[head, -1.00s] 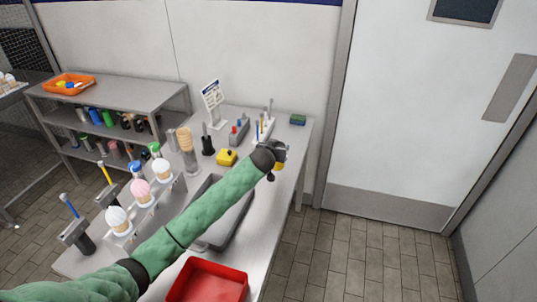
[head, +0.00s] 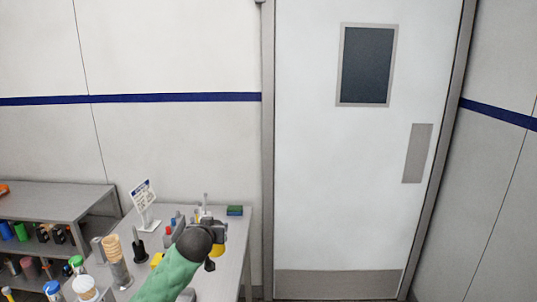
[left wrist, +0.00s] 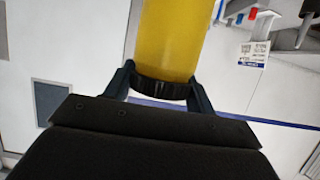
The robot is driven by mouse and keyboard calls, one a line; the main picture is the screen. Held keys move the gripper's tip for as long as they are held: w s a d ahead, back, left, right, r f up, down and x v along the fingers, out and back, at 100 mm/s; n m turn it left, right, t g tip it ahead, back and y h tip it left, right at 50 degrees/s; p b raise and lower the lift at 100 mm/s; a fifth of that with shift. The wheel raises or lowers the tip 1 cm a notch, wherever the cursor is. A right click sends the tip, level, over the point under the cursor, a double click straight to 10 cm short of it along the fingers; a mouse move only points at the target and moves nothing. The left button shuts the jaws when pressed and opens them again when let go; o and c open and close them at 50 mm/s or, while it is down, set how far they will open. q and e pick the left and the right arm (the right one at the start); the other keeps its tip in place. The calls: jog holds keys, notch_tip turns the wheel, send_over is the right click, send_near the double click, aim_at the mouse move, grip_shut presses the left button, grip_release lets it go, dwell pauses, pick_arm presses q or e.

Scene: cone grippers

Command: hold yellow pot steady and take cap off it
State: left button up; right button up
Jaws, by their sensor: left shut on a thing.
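The yellow pot (left wrist: 168,40) fills the top middle of the left wrist view, with a black ribbed cap (left wrist: 165,88) on the end nearest the gripper. The fingers of my left gripper (left wrist: 163,78) stand on both sides of that capped end and are shut on it. In the head view my left gripper (head: 217,232) is over the right part of the table, at the end of my green-sleeved arm. A bit of the yellow pot (head: 218,251) shows below it; the rest is hidden. My right gripper is in neither view.
The grey table (head: 234,262) carries a sign (head: 143,196), a cone stack (head: 113,252), a yellow block (head: 157,261) and a green-blue sponge (head: 235,210). A shelf (head: 62,205) stands at left.

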pick_arm(q)
jog(key=s+a+f+b, duration=0.15)
jog(key=s+f, duration=0.25)
jog(key=s, duration=0.8)
jog(key=s+a+f, duration=0.1)
jog(key=s+f, duration=0.8)
jog(key=f, duration=0.4)
jog(key=shift+s+a+f+b, duration=0.15)
jog(key=shift+a+f+b, duration=0.1)
jog(key=shift+a+b, duration=0.1)
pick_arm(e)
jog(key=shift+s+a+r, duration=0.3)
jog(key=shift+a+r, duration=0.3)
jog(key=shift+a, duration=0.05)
